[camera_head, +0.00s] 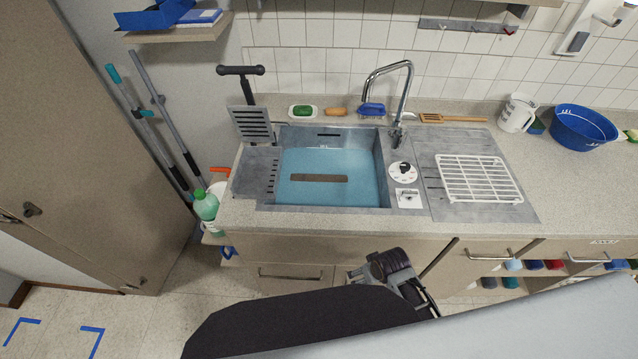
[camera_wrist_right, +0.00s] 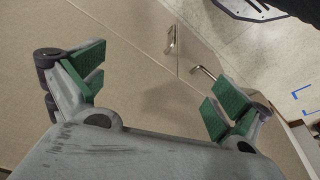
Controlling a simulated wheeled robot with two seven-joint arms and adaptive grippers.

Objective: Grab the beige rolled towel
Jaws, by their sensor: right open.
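I cannot make out a beige rolled towel in either view. Several rolled towels, among them a light blue one (camera_head: 513,265), a dark blue one (camera_head: 535,265) and a red one (camera_head: 556,265), lie in the open shelf under the counter at the right in the head view. My right gripper (camera_head: 392,270) is in front of the cabinet below the sink, left of that shelf and apart from the towels. In the right wrist view my right gripper (camera_wrist_right: 158,85) is open and empty, its green-padded fingers wide apart before a beige cabinet front. My left gripper is not in view.
The counter holds a water-filled sink (camera_head: 270,200), a white rack (camera_head: 478,178), a white jug (camera_head: 517,113) and a blue basin (camera_head: 583,128). Drawer handles (camera_head: 488,256) stick out from the cabinet fronts. A green bottle (camera_head: 206,206) and mop poles stand at the left.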

